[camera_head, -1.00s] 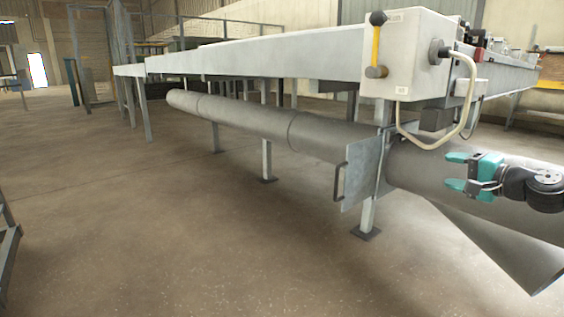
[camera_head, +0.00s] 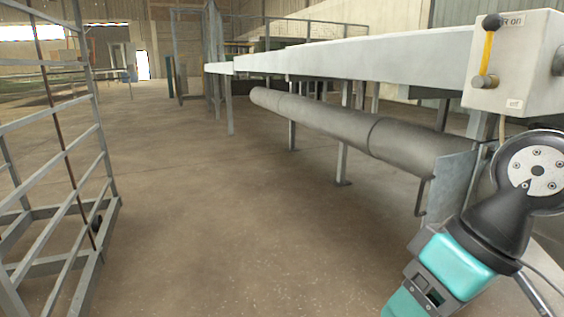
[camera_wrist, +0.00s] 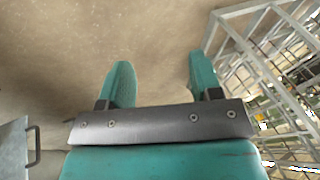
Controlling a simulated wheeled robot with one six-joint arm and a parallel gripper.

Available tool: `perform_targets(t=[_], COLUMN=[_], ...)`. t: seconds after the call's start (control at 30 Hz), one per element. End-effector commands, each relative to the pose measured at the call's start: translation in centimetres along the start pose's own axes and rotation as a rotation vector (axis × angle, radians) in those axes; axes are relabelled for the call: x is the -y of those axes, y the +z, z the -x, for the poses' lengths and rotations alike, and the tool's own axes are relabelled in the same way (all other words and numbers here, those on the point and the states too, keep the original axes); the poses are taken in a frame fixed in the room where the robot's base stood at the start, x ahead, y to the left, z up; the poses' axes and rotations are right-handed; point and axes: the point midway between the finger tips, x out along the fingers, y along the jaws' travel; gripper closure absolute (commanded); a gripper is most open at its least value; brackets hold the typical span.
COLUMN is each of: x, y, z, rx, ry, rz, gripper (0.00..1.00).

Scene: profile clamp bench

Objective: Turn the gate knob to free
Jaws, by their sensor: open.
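I cannot tell for certain which part is the gate knob. A small dark round knob (camera_head: 97,223) sits low on the grey metal frame (camera_head: 100,130) at the left of the head view. A grey plate with a handle (camera_head: 447,190) stands across the pipe at the right; its edge and handle also show in the wrist view (camera_wrist: 14,150). My gripper (camera_wrist: 160,72) is open and empty, its two teal fingers apart over bare floor. In the head view it is at the lower right, in front of the pipe, with its fingertips cut off by the bottom edge.
A control box (camera_head: 518,70) with a yellow lever stands at the end of the long bench (camera_head: 400,65). A grey pipe (camera_head: 330,117) runs beneath it. The barred frame also shows in the wrist view (camera_wrist: 265,75). The concrete floor (camera_head: 230,220) between frame and bench is clear.

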Motion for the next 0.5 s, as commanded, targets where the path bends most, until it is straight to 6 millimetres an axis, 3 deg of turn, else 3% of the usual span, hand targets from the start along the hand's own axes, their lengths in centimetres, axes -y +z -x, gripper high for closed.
perform_targets(t=[0.13, 0.5], x=[1.9, 4.8], y=[3.2, 0.6], z=[0.5, 8.7], rx=[0.081, 0.074], ry=[0.04, 0.037], rz=[0.116, 0.1], gripper=[0.41, 0.41])
